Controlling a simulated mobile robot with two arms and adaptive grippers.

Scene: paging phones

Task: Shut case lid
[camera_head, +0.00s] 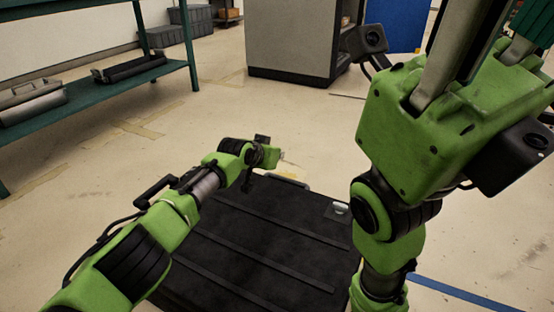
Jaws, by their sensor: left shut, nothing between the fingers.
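The black case (250,240) sits low in the middle, its broad ribbed top facing up. A silver latch-like fitting (340,208) shows near its right corner and a pale handle-like bar (292,181) along its far edge. The top looks flat, but I cannot tell whether the lid is fully down. My left gripper (270,157) is shut and empty at the case's far left corner; I cannot tell if it touches. My right arm (425,130) rises large and close at the right, covering part of the case's right side. Its fingertips are not clearly visible.
A green shelf table (100,90) stands at the left with cases on its lower shelf. A grey cabinet (290,40) stands at the back, with a blue panel (398,22) beside it. A blue floor line (460,293) runs at lower right. Open floor lies beyond the case.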

